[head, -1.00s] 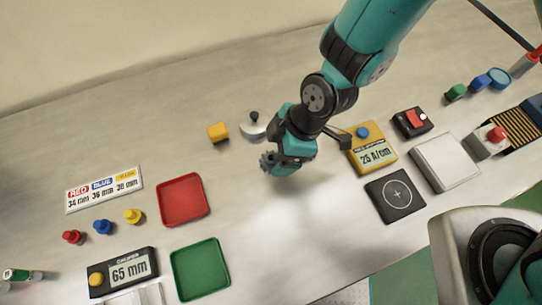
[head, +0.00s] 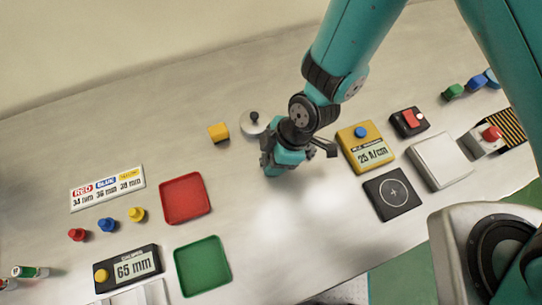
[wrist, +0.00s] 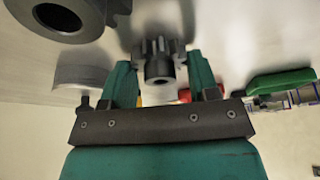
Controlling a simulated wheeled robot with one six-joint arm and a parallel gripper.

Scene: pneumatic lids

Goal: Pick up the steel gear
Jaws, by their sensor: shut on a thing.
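The steel gear (wrist: 158,62) is a grey toothed wheel with a dark round hub facing the wrist camera. It sits between the two teal fingers of my gripper (wrist: 160,75), which are shut on it. In the head view my gripper (head: 270,160) hangs over the middle of the table, just below the round grey knobbed piece. The gear is mostly hidden there behind the gripper. I cannot tell how high it is above the table.
The knobbed piece (head: 254,122) and a yellow block (head: 218,132) stand close by. A red tray (head: 184,183) and green tray (head: 202,250) lie to the left. A yellow meter (head: 375,155) and black crosshair pad (head: 392,194) lie to the right. Table below the gripper is clear.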

